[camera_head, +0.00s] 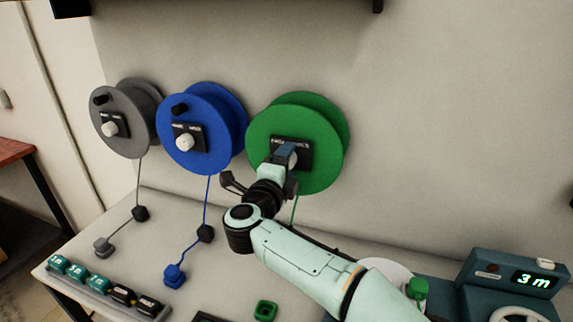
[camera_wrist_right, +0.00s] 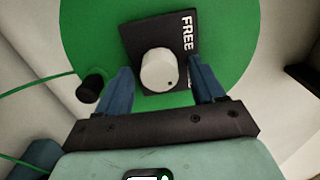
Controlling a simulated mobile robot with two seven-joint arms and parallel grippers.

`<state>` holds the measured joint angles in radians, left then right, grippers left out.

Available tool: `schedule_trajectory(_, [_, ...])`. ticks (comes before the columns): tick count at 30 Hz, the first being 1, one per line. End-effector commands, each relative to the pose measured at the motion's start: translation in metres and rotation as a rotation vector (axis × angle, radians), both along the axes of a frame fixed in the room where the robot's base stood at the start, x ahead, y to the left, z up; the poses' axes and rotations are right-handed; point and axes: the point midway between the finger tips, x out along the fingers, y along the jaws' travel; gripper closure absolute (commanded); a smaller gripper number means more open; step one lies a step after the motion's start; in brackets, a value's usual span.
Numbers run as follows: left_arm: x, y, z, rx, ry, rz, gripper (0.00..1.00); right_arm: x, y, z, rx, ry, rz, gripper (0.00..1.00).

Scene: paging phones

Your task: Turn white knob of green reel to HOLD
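The green reel (camera_head: 325,120) is mounted on the wall, right of two other reels. Its white knob (camera_wrist_right: 158,70) sits on a black plate (camera_wrist_right: 180,30) lettered FREE; no HOLD lettering is readable. A small dark mark shows on the knob's face toward the lower right of the wrist view. My right gripper (camera_head: 287,155) is at the plate and mostly covers the knob in the head view. In the wrist view the right gripper (camera_wrist_right: 162,88) has its blue fingers apart, one on each side of the knob, with gaps between. My left gripper is not in view.
A blue reel (camera_head: 225,105) and a grey reel (camera_head: 145,95) hang to the left, with cords down to the table (camera_head: 150,210). A black handle (camera_wrist_right: 90,88) sticks out beside the plate. A device reading "3 m" (camera_head: 530,280) stands at right.

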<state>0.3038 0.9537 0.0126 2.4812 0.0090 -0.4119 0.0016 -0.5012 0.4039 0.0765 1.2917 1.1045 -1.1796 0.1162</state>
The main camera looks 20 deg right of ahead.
Motion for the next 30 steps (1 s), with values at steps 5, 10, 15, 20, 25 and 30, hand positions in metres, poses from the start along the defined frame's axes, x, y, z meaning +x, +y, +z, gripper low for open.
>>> schedule_trajectory(5, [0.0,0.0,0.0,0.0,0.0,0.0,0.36,0.0,0.0,0.0,-0.001,0.0,0.0,0.32])
schedule_trajectory(10, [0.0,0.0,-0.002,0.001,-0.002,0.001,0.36,-0.011,0.008,0.001,-0.001,-0.001,0.002,0.32])
schedule_trajectory(15, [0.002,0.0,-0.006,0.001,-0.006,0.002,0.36,-0.038,0.027,0.0,-0.001,0.0,0.005,0.32])
schedule_trajectory(20, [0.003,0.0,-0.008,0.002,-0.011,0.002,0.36,-0.069,0.048,0.0,-0.001,0.0,0.005,0.32])
schedule_trajectory(25, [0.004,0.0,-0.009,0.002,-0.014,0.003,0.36,-0.095,0.065,0.0,-0.001,0.0,0.004,0.32])
schedule_trajectory(30, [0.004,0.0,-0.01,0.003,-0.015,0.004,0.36,-0.108,0.073,0.0,-0.001,-0.001,0.001,0.32])
